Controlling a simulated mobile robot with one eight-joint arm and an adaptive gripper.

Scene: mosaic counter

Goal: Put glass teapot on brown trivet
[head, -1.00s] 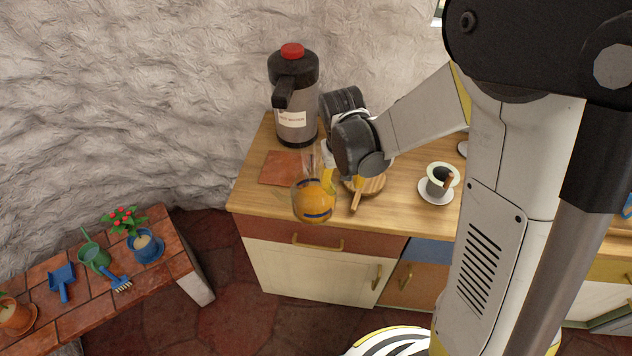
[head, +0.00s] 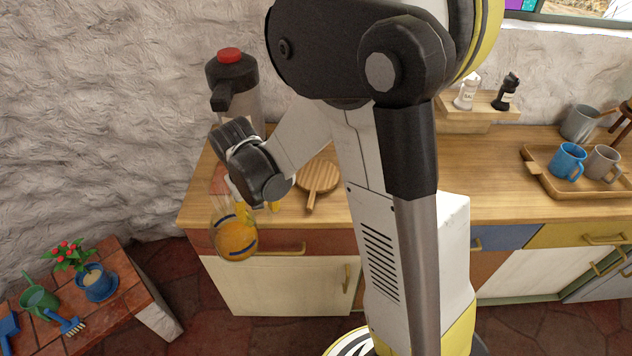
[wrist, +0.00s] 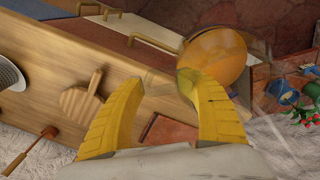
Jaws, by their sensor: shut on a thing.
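The glass teapot (head: 236,240), clear with orange liquid low in it, hangs in my gripper (head: 246,203) at the counter's left front edge. In the wrist view the yellow fingers (wrist: 162,85) reach toward the teapot (wrist: 215,58); the exact grip point is unclear. A reddish-brown square trivet (head: 219,180) lies flat at the counter's left end, mostly hidden behind my wrist and the teapot. It shows between the fingers in the wrist view (wrist: 172,132). The teapot is apart from it, on its front side.
A round wooden board with a handle (head: 318,176) lies right of my gripper. A tall dispenser with a red top (head: 232,75) stands behind it. A tray (head: 570,182) with mugs is far right. A low tiled bench (head: 105,290) with plant and tools is lower left.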

